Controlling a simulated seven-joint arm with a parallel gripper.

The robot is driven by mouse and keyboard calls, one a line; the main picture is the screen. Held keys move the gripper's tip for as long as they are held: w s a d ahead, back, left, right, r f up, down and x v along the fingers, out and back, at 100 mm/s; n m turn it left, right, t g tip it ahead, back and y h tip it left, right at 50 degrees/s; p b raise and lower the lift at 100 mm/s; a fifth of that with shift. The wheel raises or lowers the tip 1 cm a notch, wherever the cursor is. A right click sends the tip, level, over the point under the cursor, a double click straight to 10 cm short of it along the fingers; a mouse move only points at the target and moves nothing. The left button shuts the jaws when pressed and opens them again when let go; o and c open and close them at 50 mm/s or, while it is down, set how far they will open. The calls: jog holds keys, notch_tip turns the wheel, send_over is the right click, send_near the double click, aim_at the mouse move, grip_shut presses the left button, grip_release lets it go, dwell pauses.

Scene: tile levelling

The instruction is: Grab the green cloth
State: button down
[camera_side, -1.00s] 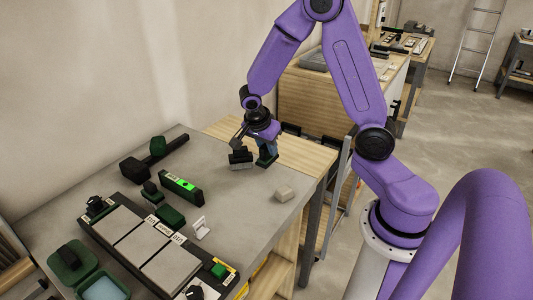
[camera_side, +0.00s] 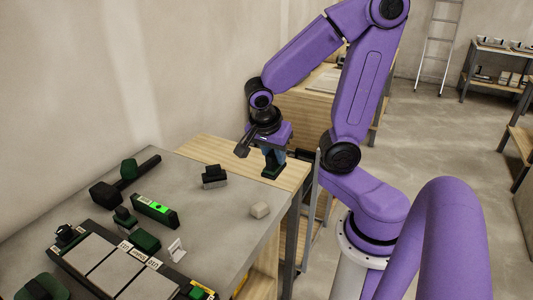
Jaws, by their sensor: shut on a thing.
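My gripper (camera_side: 273,162) points down over the bare wooden strip at the far right end of the bench. It is shut on a small dark green thing, which I take for the green cloth (camera_side: 273,172). The jaws hide part of it, and its folds are too small to make out. I cannot tell whether its underside touches the wood.
A dark block with a grey base (camera_side: 214,178) and a beige block (camera_side: 260,210) stand on the grey bench top (camera_side: 190,205). A mallet (camera_side: 123,180), a green-lit level (camera_side: 155,211), a dark green block (camera_side: 145,240) and a tile frame (camera_side: 120,270) lie leftward.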

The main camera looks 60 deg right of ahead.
jog(key=shift+s+a+r, duration=0.1)
jog(key=shift+s+r, duration=0.1)
jog(key=shift+s, duration=0.2)
jog(key=s+a+n+t+y, duration=0.2)
jog(key=s+a+n, duration=0.2)
jog(key=a+n, duration=0.5)
jog(key=s+a+n+t+y, duration=0.2)
jog(key=s+a+n+t, duration=0.15)
jog(key=a+n, duration=0.5)
jog(key=shift+g, duration=0.55)
jog(key=shift+w+a+f, duration=1.35)
jog(key=shift+w+f, duration=0.3)
jog(key=shift+w, duration=0.2)
jog(key=shift+w+a+f, duration=1.3)
jog(key=shift+w+f, duration=0.35)
jog(key=shift+w, duration=0.25)
jog(key=shift+w+a+f, duration=1.35)
jog(key=shift+w+f, duration=0.3)
jog(key=shift+w, duration=0.2)
jog(key=shift+f, duration=1.45)
jog(key=shift+f, duration=0.15)
